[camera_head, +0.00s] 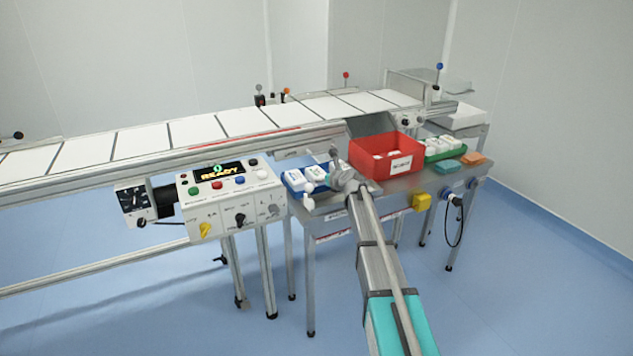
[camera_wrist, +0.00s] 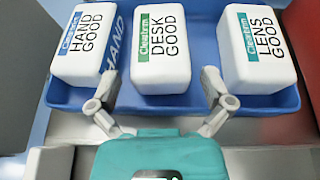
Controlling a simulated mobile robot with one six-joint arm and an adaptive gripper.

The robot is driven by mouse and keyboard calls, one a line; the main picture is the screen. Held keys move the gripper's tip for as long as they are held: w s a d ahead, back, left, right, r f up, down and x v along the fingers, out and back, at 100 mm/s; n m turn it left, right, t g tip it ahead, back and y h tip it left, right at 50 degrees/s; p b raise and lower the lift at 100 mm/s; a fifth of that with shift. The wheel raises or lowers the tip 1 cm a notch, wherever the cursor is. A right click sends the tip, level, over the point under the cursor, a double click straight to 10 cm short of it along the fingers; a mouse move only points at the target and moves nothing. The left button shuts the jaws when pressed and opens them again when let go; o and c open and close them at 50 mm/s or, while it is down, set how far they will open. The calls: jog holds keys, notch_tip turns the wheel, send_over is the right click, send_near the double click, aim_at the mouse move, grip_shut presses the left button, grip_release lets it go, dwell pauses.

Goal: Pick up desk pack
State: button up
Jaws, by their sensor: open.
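The desk pack (camera_wrist: 161,50) is a white block with a green label stripe and the words "DESK GOOD". It sits in the middle of a blue tray (camera_wrist: 205,22) in the wrist view. A hand pack (camera_wrist: 88,45) with a blue stripe is on its left, and a lens pack (camera_wrist: 257,48) with a teal stripe is on its right. My gripper (camera_wrist: 160,88) is open and empty, its fingers spread to either side of the desk pack's near end. In the head view my gripper (camera_head: 335,165) is at the blue tray (camera_head: 292,186) and partly covers it.
A red bin (camera_head: 370,168) stands right of the blue tray on the metal table. A control box (camera_head: 232,200) reading "READY" stands left, below the conveyor (camera_head: 190,132).

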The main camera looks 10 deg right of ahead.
jog(key=shift+w+a+f, duration=0.15)
jog(key=shift+w+f, duration=0.05)
jog(key=shift+w, duration=0.2)
jog(key=c, duration=1)
